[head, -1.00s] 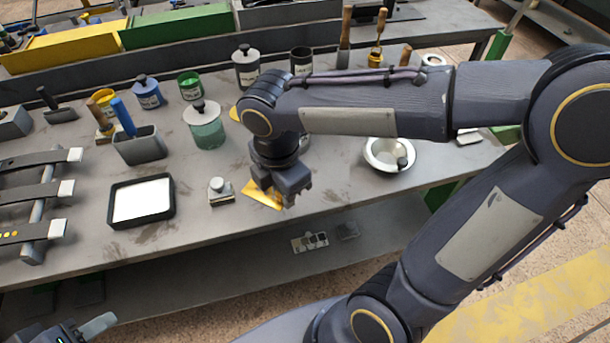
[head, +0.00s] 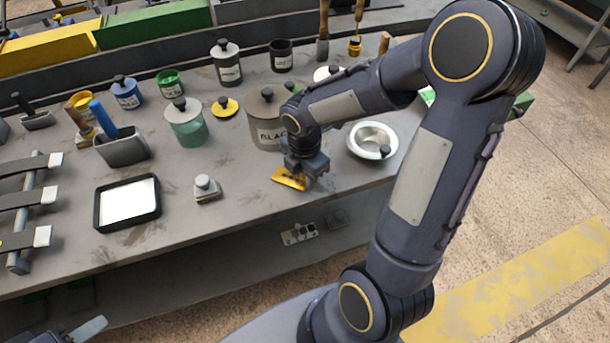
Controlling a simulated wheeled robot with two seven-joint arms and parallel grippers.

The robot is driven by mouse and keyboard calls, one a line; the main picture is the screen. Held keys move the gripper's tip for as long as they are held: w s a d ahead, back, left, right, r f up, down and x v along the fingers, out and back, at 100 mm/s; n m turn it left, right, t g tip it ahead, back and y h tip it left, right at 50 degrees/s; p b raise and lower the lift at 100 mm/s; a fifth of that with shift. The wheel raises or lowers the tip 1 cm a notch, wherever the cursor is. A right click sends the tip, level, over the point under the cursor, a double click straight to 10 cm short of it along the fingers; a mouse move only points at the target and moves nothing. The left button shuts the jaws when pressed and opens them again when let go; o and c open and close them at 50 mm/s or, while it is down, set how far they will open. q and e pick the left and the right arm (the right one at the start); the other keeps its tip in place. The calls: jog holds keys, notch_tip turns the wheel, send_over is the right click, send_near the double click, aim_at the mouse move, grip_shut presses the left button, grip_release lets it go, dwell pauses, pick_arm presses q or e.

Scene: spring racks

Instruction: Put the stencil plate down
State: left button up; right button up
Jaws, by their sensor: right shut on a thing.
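The stencil plate (head: 288,180) is a small yellow, brass-like plate near the front edge of the workbench (head: 245,205). My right gripper (head: 307,182) points down and is shut on its right side. The plate looks slightly tilted and close to the bench top; I cannot tell whether it touches. The fingers hide part of it. My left gripper (head: 88,330) shows only partly at the bottom left corner, away from the bench top, and its jaws cannot be judged.
A large can marked BLACK (head: 264,125) stands just behind my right gripper. A white bowl (head: 372,140) is to the right. A knobbed block (head: 205,188) and a black-rimmed tray (head: 128,203) lie to the left. Bare bench top lies between block and plate.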

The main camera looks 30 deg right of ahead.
aim_at(304, 177)
jog(key=shift+f, duration=0.25)
jog(key=o, duration=0.4)
jog(key=shift+f, duration=0.1)
jog(key=o, duration=0.4)
notch_tip(304, 177, up, 11)
jog(key=p, duration=0.1)
jog(key=shift+s+a+r+m+t+y, duration=0.65)
jog(key=shift+s+a+m+t, duration=0.35)
jog(key=shift+s+m, duration=1.95)
jog(key=shift+s+a+r+m+t+y, duration=0.5)
jog(key=shift+s+a+m+t+y, duration=0.85)
jog(key=shift+m, duration=2.85)
jog(key=shift+s+a+r+m+t, duration=0.35)
jog(key=shift+s+a+r+m, duration=0.35)
jog(key=shift+s+m, duration=2.45)
